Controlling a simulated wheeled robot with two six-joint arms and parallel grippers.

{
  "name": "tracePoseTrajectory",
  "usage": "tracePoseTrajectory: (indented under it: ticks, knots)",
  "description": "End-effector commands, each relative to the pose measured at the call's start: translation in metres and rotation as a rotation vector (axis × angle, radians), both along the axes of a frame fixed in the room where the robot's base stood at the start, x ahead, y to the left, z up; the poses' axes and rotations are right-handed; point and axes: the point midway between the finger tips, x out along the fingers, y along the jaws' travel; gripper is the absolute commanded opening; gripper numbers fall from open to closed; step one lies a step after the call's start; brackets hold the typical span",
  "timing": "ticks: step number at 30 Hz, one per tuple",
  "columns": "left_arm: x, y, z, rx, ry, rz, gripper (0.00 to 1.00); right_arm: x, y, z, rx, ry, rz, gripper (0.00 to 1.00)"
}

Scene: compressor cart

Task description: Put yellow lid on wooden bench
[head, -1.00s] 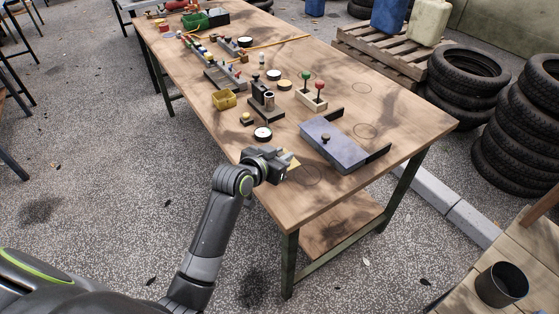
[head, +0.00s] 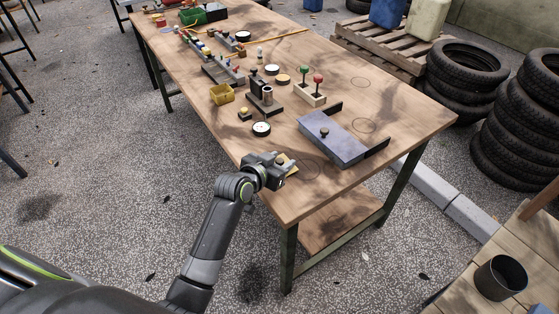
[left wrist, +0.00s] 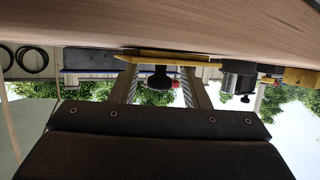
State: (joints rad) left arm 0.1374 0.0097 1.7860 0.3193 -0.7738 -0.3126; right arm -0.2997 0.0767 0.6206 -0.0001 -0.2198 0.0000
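The yellow lid (head: 291,171) is a thin flat plate with a dark knob, at the near left edge of the wooden bench (head: 310,203). In the left wrist view, which is upside down, the lid (left wrist: 160,57) lies level against the bench top (left wrist: 160,22) and appears to rest on it. Its black knob (left wrist: 160,80) sits between my left gripper's fingers (left wrist: 163,90), with a gap on each side. My left gripper (head: 281,166) is open around the knob and partly hides the lid in the head view. My right gripper is out of view.
A blue-grey box (head: 332,140) with a knob stands just right of the gripper. A round white-topped thing (head: 261,129), a yellow bin (head: 221,94) and a block with red and green knobs (head: 311,92) stand farther back. The bench's near right corner is clear.

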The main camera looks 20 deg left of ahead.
Motion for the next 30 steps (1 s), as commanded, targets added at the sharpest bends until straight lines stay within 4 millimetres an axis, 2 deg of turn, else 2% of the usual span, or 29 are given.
tracePoseTrajectory:
  ticks: [8,11,24,30]
  knots:
    - [0.000,0.000,0.005,0.000,-0.001,0.000,0.42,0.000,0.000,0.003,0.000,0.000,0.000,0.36]
    - [-0.008,0.002,0.006,-0.001,0.000,0.000,0.42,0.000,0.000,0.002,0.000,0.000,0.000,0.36]
    - [-0.076,0.021,0.035,0.002,0.001,0.001,0.42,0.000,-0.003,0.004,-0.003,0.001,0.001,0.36]
    - [-0.098,0.027,0.045,0.001,0.001,0.000,0.42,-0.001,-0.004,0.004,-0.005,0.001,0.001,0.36]
